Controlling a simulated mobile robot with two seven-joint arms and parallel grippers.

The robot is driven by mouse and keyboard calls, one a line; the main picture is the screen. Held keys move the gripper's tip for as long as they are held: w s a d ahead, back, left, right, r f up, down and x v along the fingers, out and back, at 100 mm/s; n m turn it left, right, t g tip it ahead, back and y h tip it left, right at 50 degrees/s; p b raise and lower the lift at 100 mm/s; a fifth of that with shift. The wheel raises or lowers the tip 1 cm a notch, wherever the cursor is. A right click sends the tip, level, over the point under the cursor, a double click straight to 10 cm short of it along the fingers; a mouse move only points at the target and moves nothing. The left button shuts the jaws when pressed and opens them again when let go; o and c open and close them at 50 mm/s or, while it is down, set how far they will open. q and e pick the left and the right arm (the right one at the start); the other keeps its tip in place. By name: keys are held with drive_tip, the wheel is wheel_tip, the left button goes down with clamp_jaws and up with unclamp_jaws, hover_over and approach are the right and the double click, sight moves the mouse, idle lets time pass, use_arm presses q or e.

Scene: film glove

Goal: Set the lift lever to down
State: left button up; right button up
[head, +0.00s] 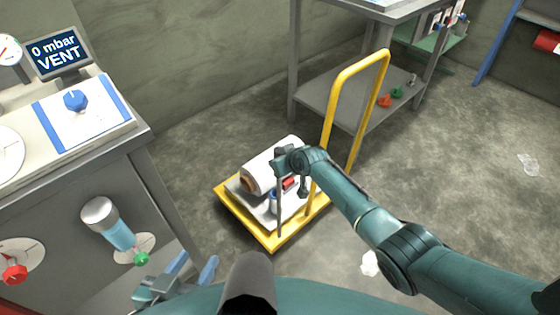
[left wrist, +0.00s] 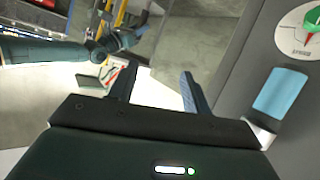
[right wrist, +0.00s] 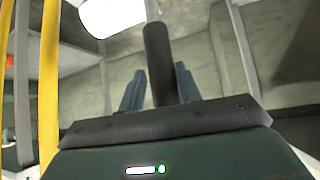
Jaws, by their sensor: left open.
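The lift lever looks to be a dark round grip on a thin rod; the grip (right wrist: 160,60) fills the space between my right fingers in the right wrist view. In the head view a thin grey post (head: 280,212) stands upright at the yellow trolley (head: 272,243), with my right gripper (head: 281,160) at its top. My right fingers lie against both sides of the grip. My left gripper (head: 190,270) is open and empty, low beside the grey machine (head: 160,190). Its spread fingers show in the left wrist view (left wrist: 158,85).
The trolley carries a white roll (head: 270,163) and has a tall yellow handle (head: 345,75). The machine bears a blue knob (head: 75,100), a blue cylinder (head: 118,234), a green knob (head: 141,258) and a VENT display (head: 56,54). Floor right of the trolley is mostly clear.

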drive_tip(key=o, duration=0.3)
drive_tip(key=shift+o, duration=0.2)
drive_tip(key=shift+s+d+r+p, duration=0.1)
drive_tip(key=shift+s+r+p, duration=0.25)
drive_tip(key=shift+r+p, duration=0.15)
drive_tip(key=p+v, duration=0.4)
drive_tip(key=v, duration=0.8)
drive_tip(key=shift+d+p, duration=0.15)
drive_tip(key=shift+p, duration=0.15)
drive_tip(key=shift+s+f, duration=0.1)
drive_tip(key=shift+f, duration=0.05)
